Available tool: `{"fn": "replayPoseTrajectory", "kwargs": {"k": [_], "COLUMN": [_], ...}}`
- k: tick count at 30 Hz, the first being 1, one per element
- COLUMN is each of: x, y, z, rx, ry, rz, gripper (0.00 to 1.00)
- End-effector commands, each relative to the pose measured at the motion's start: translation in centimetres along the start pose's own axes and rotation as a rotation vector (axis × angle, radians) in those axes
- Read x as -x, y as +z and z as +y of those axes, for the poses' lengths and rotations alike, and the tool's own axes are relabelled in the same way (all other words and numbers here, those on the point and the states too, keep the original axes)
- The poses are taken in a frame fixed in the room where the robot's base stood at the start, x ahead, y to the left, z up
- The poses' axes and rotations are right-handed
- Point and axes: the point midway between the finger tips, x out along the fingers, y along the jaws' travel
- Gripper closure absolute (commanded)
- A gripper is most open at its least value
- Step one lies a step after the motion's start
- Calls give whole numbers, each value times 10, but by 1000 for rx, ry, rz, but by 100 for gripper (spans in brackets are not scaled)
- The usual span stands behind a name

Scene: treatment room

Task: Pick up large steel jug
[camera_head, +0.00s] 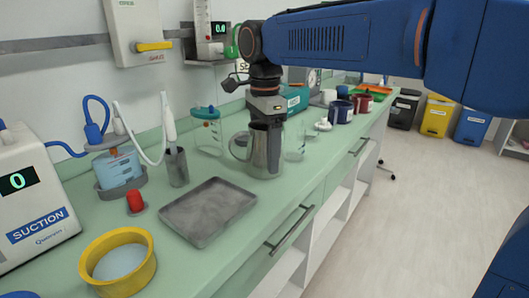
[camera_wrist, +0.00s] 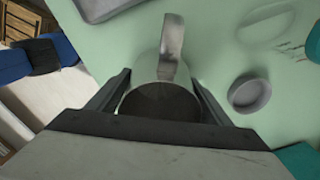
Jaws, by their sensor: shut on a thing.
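The large steel jug (camera_head: 265,151) stands upright at the green counter, in the middle of the head view. Its handle points left in that view. My gripper (camera_head: 267,118) is above the jug, pointing down, with its fingers at the jug's upper part. In the wrist view the jug (camera_wrist: 160,101) sits between the two fingers, its handle toward the top of the picture. My gripper (camera_wrist: 160,92) is shut on the jug. Whether the jug's base touches the counter is hard to tell.
A grey metal tray (camera_head: 208,235) lies to the left on the counter (camera_head: 232,262). A clear beaker (camera_head: 295,147) stands close on the jug's right, and a clear container (camera_head: 207,137) behind it. A yellow bowl (camera_head: 95,281) is at front left. Dark blue and red mugs stand farther back.

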Motion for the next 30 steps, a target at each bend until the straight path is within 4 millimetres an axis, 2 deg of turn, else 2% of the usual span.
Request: {"fn": "replayPoseTrajectory", "kwargs": {"k": [14,30], "x": [11,59], "y": [0,0], "z": [0,0], "rx": [0,0], "ry": [-1,-1], "rz": [0,0], "gripper": [66,66]}}
